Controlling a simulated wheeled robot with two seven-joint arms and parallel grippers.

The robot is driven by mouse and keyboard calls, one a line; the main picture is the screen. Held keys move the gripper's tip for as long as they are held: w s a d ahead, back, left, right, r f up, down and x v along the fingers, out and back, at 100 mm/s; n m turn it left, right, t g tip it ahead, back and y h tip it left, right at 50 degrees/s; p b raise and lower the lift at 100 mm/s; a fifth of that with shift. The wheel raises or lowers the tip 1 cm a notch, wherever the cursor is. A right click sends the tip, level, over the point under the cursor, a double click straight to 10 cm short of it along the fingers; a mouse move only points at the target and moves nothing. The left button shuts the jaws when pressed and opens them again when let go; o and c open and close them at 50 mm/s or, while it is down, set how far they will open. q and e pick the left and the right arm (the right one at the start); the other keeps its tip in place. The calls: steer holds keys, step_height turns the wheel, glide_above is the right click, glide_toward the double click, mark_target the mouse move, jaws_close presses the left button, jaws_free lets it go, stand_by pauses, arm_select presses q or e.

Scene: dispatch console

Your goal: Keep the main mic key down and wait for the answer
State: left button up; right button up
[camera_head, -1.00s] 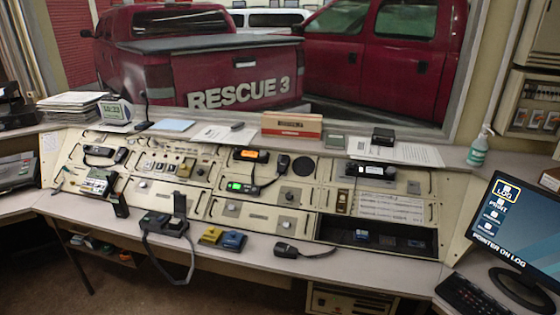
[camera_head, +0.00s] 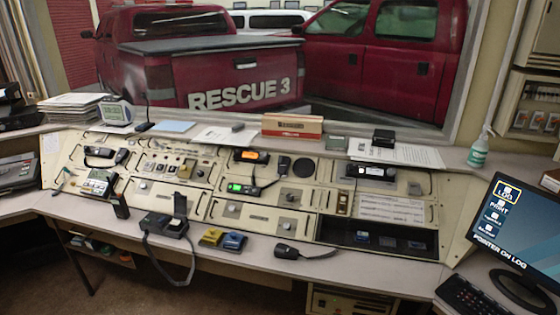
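Several microphones show on and before the console; I cannot tell which is the main mic. A black hand mic (camera_head: 287,251) with a cord lies on the desk edge at the front middle. Another hand mic (camera_head: 283,164) hangs on the panel beside a radio with a green display (camera_head: 242,188). A dark unit with an upright flap and a looping cord (camera_head: 165,224) stands at the front left. A yellow piece (camera_head: 211,237) and a blue piece (camera_head: 233,241) sit side by side next to it. No key is seen pressed. Neither of my grippers is in view.
The beige console (camera_head: 255,218) spans the middle, with a dark recessed bay (camera_head: 376,236) at right. A monitor (camera_head: 515,225) and keyboard (camera_head: 471,295) stand at the right. A clock (camera_head: 115,112), papers and a box (camera_head: 292,125) line the back ledge. Red trucks stand behind the window.

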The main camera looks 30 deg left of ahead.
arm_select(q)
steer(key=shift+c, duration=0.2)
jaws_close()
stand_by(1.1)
